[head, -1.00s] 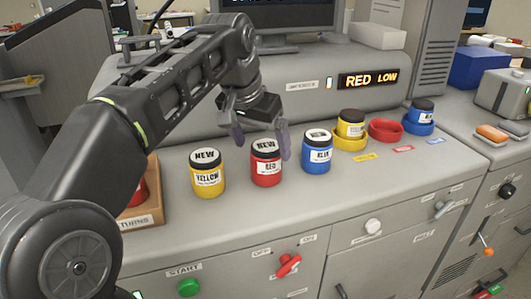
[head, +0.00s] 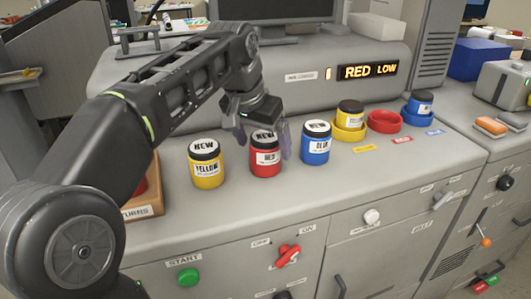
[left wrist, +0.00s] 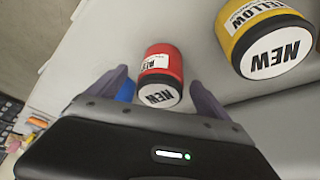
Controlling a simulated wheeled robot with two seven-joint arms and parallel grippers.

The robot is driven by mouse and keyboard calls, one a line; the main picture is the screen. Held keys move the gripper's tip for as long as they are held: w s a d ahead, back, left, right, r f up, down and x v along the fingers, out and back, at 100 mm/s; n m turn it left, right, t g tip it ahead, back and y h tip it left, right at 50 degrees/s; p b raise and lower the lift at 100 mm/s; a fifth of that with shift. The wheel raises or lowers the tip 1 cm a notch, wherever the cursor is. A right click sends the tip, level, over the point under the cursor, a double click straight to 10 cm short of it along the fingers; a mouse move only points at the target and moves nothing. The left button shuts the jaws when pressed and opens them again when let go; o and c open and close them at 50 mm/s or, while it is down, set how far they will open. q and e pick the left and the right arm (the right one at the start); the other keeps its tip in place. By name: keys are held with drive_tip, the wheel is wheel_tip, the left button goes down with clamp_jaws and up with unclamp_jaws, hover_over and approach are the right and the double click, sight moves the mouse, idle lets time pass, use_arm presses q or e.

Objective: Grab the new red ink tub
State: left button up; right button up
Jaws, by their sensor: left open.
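The new red ink tub (head: 265,157) stands upright on the grey counter, with a black lid and a white NEW label. It lies ahead of the fingers in the left wrist view (left wrist: 161,70). My left gripper (head: 263,140) is open, its purple fingers to either side of the red tub in the head view. In the left wrist view the open fingers (left wrist: 158,92) also frame the red tub's lid end. I cannot tell whether they touch it. My right gripper does not show.
A new yellow tub (head: 207,170) stands left of the red one and a blue tub (head: 315,147) close on its right. An empty red ring holder (head: 385,121) sits between yellow and blue holders with tubs. A RETURNS box (head: 145,205) is at left.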

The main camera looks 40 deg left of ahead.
use_arm(q)
drive_tip(key=x, duration=0.4)
drive_tip(key=shift+a+f, duration=0.15)
drive_tip(key=shift+f, duration=0.25)
drive_tip(key=shift+c, duration=0.2)
drive_tip(key=c, duration=1.8)
drive_tip(key=shift+o, duration=0.2)
drive_tip(key=shift+w+r, duration=0.1)
wheel_tip(320, 180, up, 10)
drive_tip(key=shift+f+p, duration=0.1)
drive_tip(key=shift+p, duration=1.1)
